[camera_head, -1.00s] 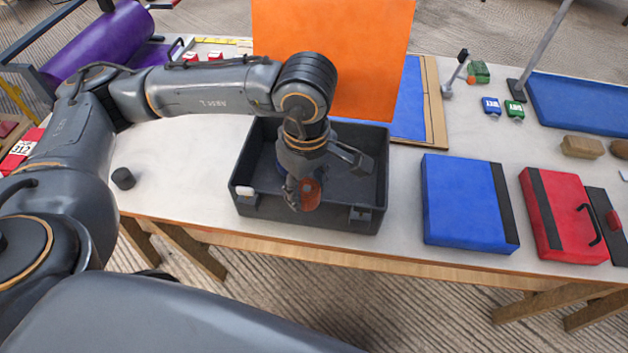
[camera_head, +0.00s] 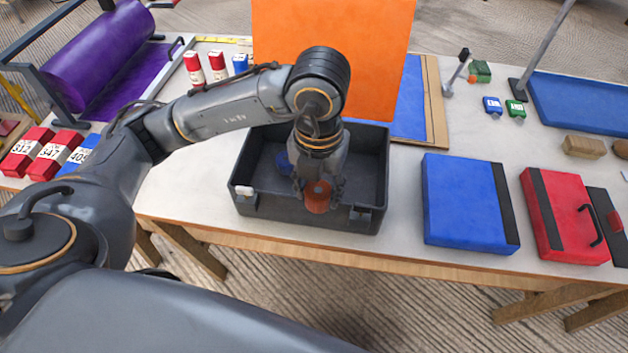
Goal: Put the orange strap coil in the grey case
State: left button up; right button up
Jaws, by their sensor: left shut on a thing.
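The grey case (camera_head: 376,150) stands open on the table in the middle of the camera_head view. My left gripper (camera_head: 318,198) points down into the case from above, over its front half. It is shut on the orange strap coil (camera_head: 317,199), which shows between the fingers near the case's front wall. I cannot tell whether the coil touches the case floor. My right gripper is not in view.
An orange panel (camera_head: 330,55) stands upright right behind the case. A blue case (camera_head: 464,203) and a red case (camera_head: 562,215) lie to the right. Red and blue numbered blocks (camera_head: 52,155) stand at the left. The white table top between the blocks and case is clear.

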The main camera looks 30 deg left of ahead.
pick_arm(q)
jog(key=shift+n, duration=0.3)
jog(key=shift+w+f, duration=0.1)
jog(key=shift+w, duration=0.25)
jog(key=w+f, duration=0.2)
jog(key=w, duration=0.2)
jog(key=w+f+p, duration=0.1)
jog(key=w+f, duration=0.2)
jog(key=w, duration=0.1)
jog(key=w+f+p, duration=0.1)
jog(key=w+f, duration=0.2)
jog(key=w, duration=0.1)
jog(key=shift+w+f, duration=0.1)
jog(key=shift+f, duration=0.05)
jog(key=shift+w+d+f, duration=0.1)
jog(key=shift+w+f, duration=0.4)
jog(key=shift+f, duration=0.15)
notch_tip(320, 180, down, 2)
jog(key=shift+f+p, duration=0.15)
jog(key=shift+p, duration=0.35)
jog(key=shift+f, duration=0.4)
jog(key=shift+f, duration=0.1)
